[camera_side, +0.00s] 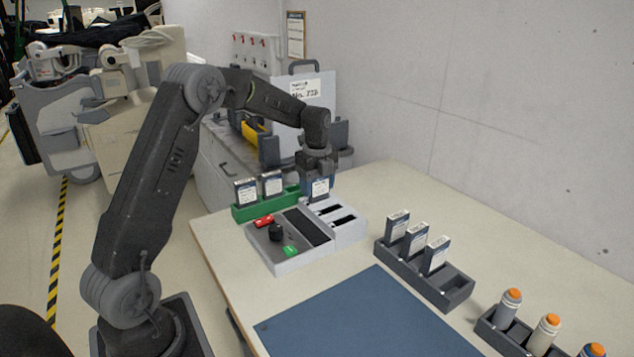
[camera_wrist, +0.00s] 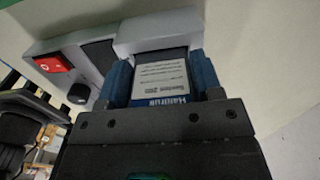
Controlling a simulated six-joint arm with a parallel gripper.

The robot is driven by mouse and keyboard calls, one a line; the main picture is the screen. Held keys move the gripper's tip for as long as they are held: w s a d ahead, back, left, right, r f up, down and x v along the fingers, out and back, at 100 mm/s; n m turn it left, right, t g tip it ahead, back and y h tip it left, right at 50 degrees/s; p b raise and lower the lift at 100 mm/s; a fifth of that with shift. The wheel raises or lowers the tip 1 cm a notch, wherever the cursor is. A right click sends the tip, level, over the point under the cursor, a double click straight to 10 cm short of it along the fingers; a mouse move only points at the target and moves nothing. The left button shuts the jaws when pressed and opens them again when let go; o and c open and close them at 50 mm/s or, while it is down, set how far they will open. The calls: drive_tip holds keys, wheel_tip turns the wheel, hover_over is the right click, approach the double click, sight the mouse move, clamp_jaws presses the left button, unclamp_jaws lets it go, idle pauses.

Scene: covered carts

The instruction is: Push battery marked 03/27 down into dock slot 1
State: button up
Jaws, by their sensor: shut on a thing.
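My gripper (camera_side: 319,178) is at the far end of the dock, pointing down. It is shut on a battery (camera_side: 320,189) with a dark case and a white label. In the wrist view the battery (camera_wrist: 162,78) sits between the two blue fingers, label facing the camera; its date is too blurred to read. The light grey dock (camera_side: 352,232) has dark slots on its raised right part. The battery is upright at the far slot end, its lower end hidden; I cannot tell how deep it sits. The dock also shows in the wrist view (camera_wrist: 150,24).
The dock has a red switch (camera_side: 264,221), a black knob (camera_side: 276,232) and a green button (camera_side: 290,251). A green rack (camera_side: 266,207) with two batteries stands close left. A dark rack (camera_side: 425,277) with three batteries is right. A blue mat (camera_side: 365,318) lies in front.

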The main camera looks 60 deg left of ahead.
drive_tip(key=shift+f, duration=0.7)
drive_tip(key=o, duration=1.1)
wheel_tip(320, 180, up, 13)
drive_tip(key=shift+r, duration=0.4)
